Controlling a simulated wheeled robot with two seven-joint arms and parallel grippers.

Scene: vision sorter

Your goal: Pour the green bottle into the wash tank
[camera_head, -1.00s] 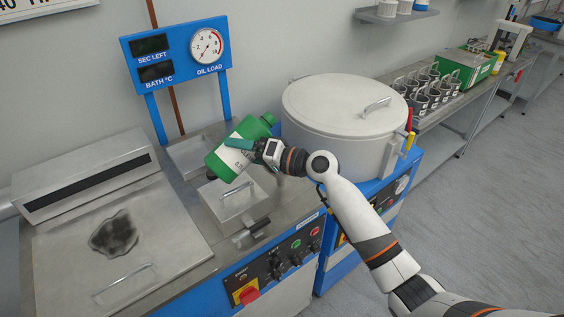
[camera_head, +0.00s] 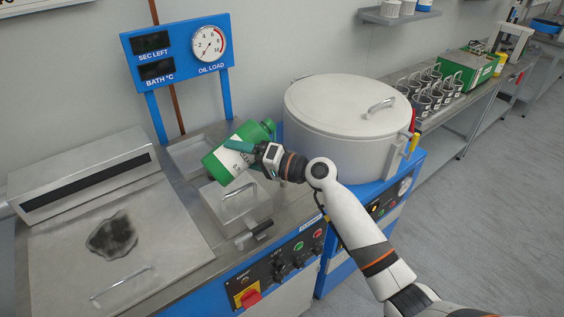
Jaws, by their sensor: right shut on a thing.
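The green bottle (camera_head: 217,166) has a white label and lies tilted, its lower-left end down and its other end up to the right. My right gripper (camera_head: 250,150) is shut on it and holds it above the small lidded steel box on the counter. The wash tank is not labelled in view; a steel unit with a flat lid (camera_head: 60,250) and handle stands at the left, and a dark stain (camera_head: 112,236) marks that lid. I cannot tell which opening lies under the bottle. My left gripper is not in view.
A large round lidded vessel (camera_head: 345,95) stands just right of the bottle. A blue gauge panel (camera_head: 178,50) rises behind. A small steel box with a handle (camera_head: 240,210) is below, and a control panel (camera_head: 283,262) faces front. Beakers (camera_head: 420,100) stand on the far bench.

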